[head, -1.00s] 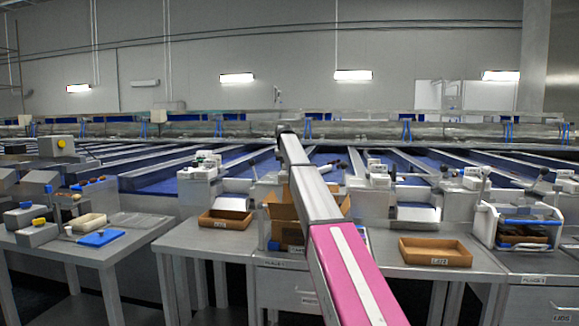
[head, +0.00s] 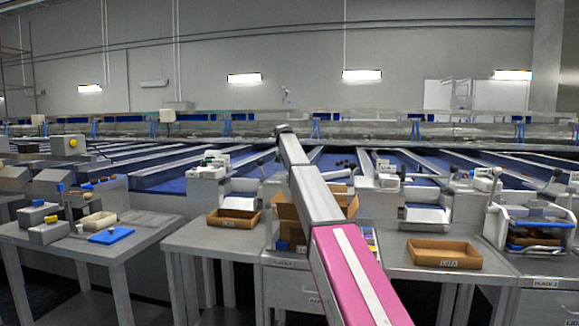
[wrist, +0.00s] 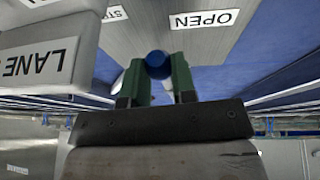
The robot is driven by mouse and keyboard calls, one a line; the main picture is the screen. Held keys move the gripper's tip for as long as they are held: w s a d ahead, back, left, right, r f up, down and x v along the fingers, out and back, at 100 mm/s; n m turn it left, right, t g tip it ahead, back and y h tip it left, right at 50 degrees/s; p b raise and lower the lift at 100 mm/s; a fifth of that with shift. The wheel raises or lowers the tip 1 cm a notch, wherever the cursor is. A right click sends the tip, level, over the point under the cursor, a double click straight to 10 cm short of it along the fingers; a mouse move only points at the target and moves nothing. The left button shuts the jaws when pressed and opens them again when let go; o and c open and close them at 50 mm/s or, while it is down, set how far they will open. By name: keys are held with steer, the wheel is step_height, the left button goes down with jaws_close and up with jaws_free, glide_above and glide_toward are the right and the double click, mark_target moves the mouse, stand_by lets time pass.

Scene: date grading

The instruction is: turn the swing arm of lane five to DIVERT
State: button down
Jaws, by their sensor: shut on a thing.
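In the wrist view, my gripper (wrist: 157,82) has its two green fingers closed around a round blue knob (wrist: 158,62). The knob appears to be the handle of a swing arm, but the arm beneath it is hidden. An OPEN label (wrist: 204,19) lies on the grey surface right of the knob. A partly cut-off label beginning ST (wrist: 115,13) is to the left. A box at the left edge carries a label reading LANE (wrist: 38,66); its number is out of view. No DIVERT label can be read. In the head view my arm hides the gripper and knob.
Cardboard trays (head: 234,217) and (head: 445,253) stand on the benches either side of my arm. An open carton (head: 287,217) is partly behind it. A white-framed rack (head: 494,222) stands at right. Blue lanes with grey dividers run behind. A left table holds a blue board (head: 111,236).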

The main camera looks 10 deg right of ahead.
steer(key=c, duration=0.9)
jaws_free()
steer(key=shift+a, duration=0.1)
steer(key=shift+c, duration=0.2)
steer(key=shift+r, duration=0.1)
steer(key=v, duration=1)
steer(key=shift+r, duration=0.25)
steer(key=shift+s, duration=0.15)
